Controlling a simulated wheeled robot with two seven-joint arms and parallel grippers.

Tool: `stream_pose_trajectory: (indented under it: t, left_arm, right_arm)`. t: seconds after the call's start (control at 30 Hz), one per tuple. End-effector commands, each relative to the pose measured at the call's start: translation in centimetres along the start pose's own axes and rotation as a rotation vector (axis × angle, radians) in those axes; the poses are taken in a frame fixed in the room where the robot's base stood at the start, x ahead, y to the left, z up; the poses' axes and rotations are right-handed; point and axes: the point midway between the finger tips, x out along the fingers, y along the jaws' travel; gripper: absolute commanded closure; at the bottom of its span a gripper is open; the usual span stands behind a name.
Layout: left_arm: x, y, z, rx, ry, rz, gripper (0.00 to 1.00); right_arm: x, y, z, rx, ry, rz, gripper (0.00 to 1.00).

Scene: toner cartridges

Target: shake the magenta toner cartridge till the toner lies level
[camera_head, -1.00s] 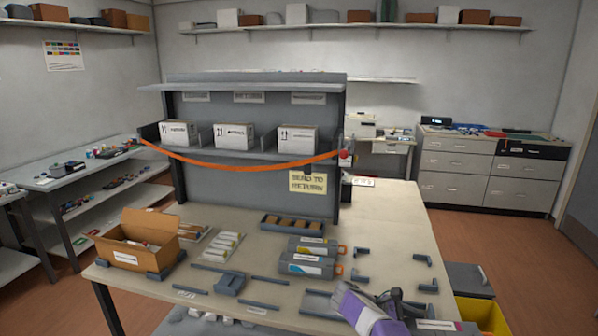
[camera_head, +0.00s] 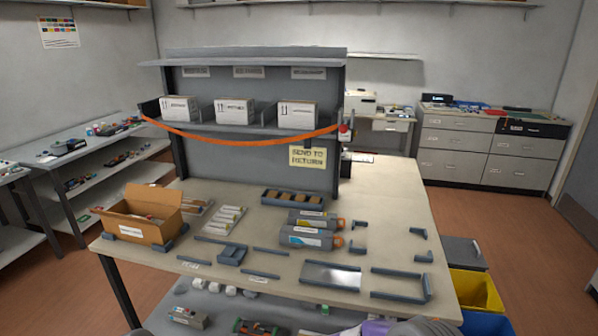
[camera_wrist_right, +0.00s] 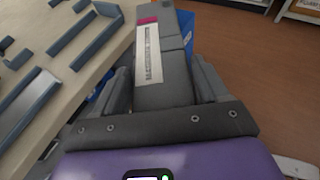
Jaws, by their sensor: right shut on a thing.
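The magenta toner cartridge (camera_wrist_right: 160,65) is a dark grey block with a magenta patch and a white label. In the right wrist view it points away from my right gripper (camera_wrist_right: 163,88), whose two fingers are shut on its sides. It is off the table, beyond the table's front edge. The toner inside cannot be seen. In the head view only a purple part of my right arm shows at the bottom edge; the cartridge cannot be made out there. My left gripper is not in view.
Two other grey cartridges with orange ends (camera_head: 307,237) lie on the table (camera_head: 390,210). Empty grey trays and brackets (camera_head: 330,275) sit near its front edge. An open cardboard box (camera_head: 145,215) stands at left. Yellow (camera_head: 475,284) and blue bins stand right of the table.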

Motion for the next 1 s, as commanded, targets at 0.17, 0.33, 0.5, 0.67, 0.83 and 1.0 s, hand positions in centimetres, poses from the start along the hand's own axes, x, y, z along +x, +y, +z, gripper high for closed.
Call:
stream_pose_trajectory:
  t: [0.17, 0.33, 0.5, 0.67, 0.83, 1.0]
  left_arm:
    - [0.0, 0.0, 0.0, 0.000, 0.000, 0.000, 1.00]
    - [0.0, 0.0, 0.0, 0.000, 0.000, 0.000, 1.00]
    - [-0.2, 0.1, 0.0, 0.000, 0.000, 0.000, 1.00]
    - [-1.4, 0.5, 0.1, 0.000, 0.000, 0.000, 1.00]
    - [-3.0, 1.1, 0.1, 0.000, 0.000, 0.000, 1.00]
    - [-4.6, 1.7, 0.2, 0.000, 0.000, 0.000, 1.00]
  right_arm:
    - [-2.5, -2.1, -2.5, -0.062, -0.003, 0.140, 0.85]
    - [-3.9, -3.6, -4.0, -0.094, -0.003, 0.224, 0.85]
    - [-4.6, -4.2, -4.3, -0.106, -0.004, 0.258, 0.85]
    - [-5.3, -4.3, -2.9, -0.105, -0.005, 0.262, 0.85]
    - [-6.2, -4.3, -0.5, -0.103, -0.006, 0.260, 0.85]
    - [-7.1, -4.3, 1.7, -0.105, -0.005, 0.260, 0.85]
